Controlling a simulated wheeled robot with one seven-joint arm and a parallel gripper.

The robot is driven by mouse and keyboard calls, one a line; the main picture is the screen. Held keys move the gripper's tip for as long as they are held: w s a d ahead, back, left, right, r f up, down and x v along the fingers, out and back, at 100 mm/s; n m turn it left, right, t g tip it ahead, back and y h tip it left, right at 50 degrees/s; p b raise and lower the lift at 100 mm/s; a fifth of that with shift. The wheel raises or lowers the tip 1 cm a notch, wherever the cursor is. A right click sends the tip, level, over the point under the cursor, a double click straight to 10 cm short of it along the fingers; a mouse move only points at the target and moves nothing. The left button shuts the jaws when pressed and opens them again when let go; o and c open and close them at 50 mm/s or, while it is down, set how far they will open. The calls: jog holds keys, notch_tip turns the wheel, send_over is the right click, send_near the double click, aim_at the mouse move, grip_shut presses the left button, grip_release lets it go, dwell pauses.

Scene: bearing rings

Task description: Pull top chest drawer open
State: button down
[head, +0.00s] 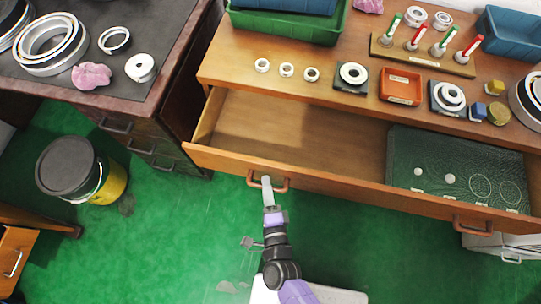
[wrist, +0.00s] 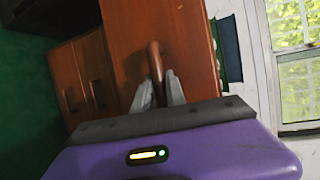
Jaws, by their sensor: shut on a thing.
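The top chest drawer (head: 335,177) is a wide wooden drawer, and it stands well out from the chest with its inside showing. It has two copper-brown handles on its front. My gripper (head: 267,182) is at the left handle (head: 284,184). In the wrist view my gripper (wrist: 159,90) has its two grey fingers on either side of the handle bar (wrist: 155,60), shut on it. The right handle (head: 473,226) is free.
A green mat with round pieces (head: 410,145) lies in the drawer's right part; the left part is bare. Rings, trays and posts stand on the chest top (head: 330,50). A dark-lidded yellow bucket (head: 72,170) stands on the green floor at left.

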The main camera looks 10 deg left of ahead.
jog(key=shift+s, duration=0.8)
jog(key=c, duration=1.4)
grip_release()
jog(key=shift+o, duration=0.2)
jog(key=v, duration=0.7)
jog(key=shift+s+b, duration=0.35)
jog(key=shift+b, duration=0.05)
